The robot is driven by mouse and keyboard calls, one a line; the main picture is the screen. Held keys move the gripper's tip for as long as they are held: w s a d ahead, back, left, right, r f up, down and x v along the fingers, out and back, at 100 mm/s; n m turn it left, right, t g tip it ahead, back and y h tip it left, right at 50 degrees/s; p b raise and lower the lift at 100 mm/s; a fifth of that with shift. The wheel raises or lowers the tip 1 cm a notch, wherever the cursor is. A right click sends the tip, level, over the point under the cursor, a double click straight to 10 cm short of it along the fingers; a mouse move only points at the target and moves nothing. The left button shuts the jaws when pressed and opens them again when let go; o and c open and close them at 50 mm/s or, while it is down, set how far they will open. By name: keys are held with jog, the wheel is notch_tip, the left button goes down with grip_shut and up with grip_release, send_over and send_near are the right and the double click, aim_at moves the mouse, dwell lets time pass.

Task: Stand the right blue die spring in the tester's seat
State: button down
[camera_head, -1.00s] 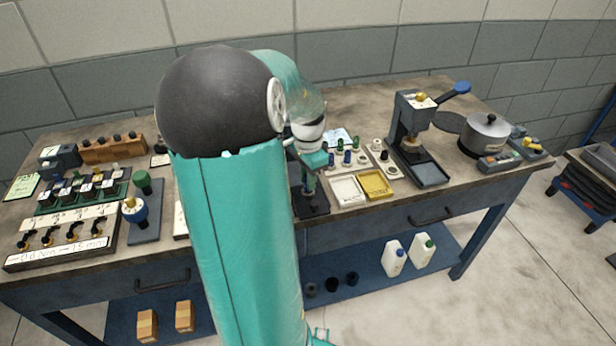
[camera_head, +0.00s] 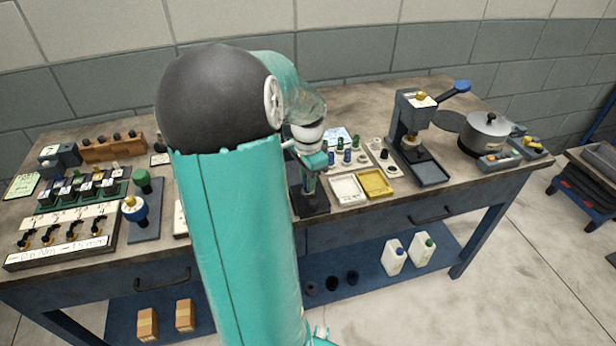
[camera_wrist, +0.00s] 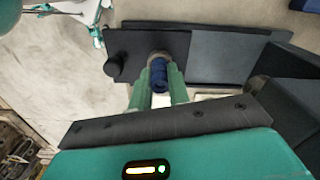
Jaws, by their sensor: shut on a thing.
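My gripper (camera_wrist: 158,88) has green fingers shut on a blue coil spring (camera_wrist: 158,75) in the wrist view. The spring's far end is at a pale round seat (camera_wrist: 160,56) on a dark plate (camera_wrist: 185,36); I cannot tell if they touch. In the head view my gripper (camera_head: 308,184) is low over a small black stand (camera_head: 312,205), and my arm hides part of it; the spring is not clear there. A lever press (camera_head: 413,120) with a blue handle stands to the right.
White (camera_head: 346,187) and yellow (camera_head: 376,184) trays lie right of the stand. Several blue and green springs stand behind them. A lidded pot (camera_head: 487,135) is at the far right.

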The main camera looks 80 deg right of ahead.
jog(key=shift+f, duration=0.4)
jog(key=c, duration=0.9)
grip_release()
jog(key=shift+o, duration=0.2)
jog(key=shift+r, duration=3.8)
